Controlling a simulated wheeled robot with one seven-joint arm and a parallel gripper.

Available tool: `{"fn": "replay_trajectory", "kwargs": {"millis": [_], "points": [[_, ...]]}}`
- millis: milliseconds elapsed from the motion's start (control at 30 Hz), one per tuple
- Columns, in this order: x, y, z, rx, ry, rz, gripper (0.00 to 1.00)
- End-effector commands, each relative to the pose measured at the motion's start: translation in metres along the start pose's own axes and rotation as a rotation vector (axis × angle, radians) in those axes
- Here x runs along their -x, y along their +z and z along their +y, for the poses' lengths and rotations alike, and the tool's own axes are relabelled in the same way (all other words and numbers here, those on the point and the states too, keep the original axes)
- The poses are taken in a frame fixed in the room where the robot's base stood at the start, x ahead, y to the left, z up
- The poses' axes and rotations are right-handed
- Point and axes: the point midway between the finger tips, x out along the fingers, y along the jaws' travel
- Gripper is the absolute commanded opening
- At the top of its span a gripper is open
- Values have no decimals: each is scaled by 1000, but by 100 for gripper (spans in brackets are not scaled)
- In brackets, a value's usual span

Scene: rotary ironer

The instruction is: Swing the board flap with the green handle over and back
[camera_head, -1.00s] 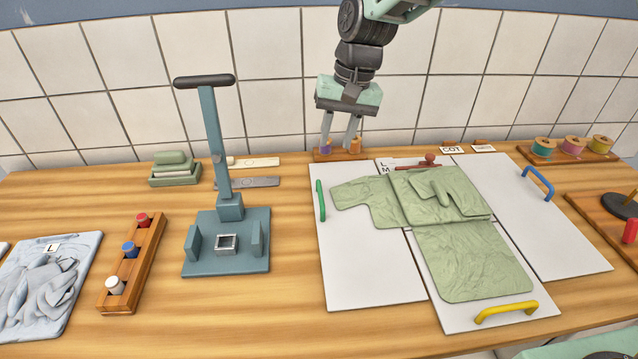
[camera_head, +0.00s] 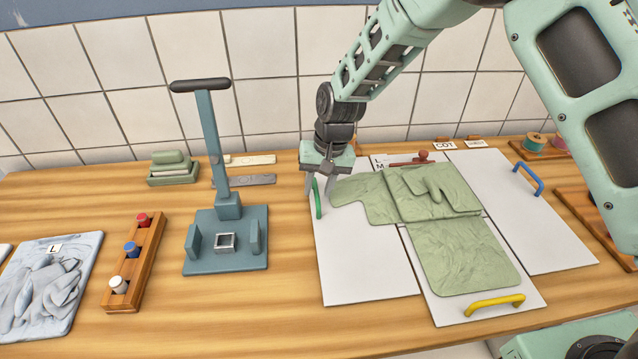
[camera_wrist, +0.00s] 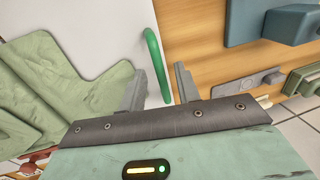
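The green handle (camera_head: 317,198) stands along the left edge of the left white board flap (camera_head: 362,265), which lies flat. A folded green garment (camera_head: 435,195) lies over the boards, one sleeve reaching onto the left flap. My gripper (camera_head: 320,192) is at the far end of the green handle, pointing down. In the wrist view my gripper (camera_wrist: 158,85) is open, and the green handle (camera_wrist: 157,62) shows between and just beyond its fingers. I cannot tell whether a finger touches it.
A teal press with a tall lever (camera_head: 226,240) stands left of the boards, with bare table between. A yellow handle (camera_head: 494,305) and a blue handle (camera_head: 528,177) mark the other flaps. A red-brown stamp (camera_head: 422,156) sits at the boards' back edge.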

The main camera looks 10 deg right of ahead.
Motion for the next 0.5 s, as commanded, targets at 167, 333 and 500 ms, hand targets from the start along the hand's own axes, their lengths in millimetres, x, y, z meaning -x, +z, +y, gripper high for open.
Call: {"fn": "replay_trajectory", "kwargs": {"millis": [167,333,500], "points": [[0,0,0,0,0,0,19],[0,0,0,0,0,0,0],[2,0,1,-1,-6,0,0]]}}
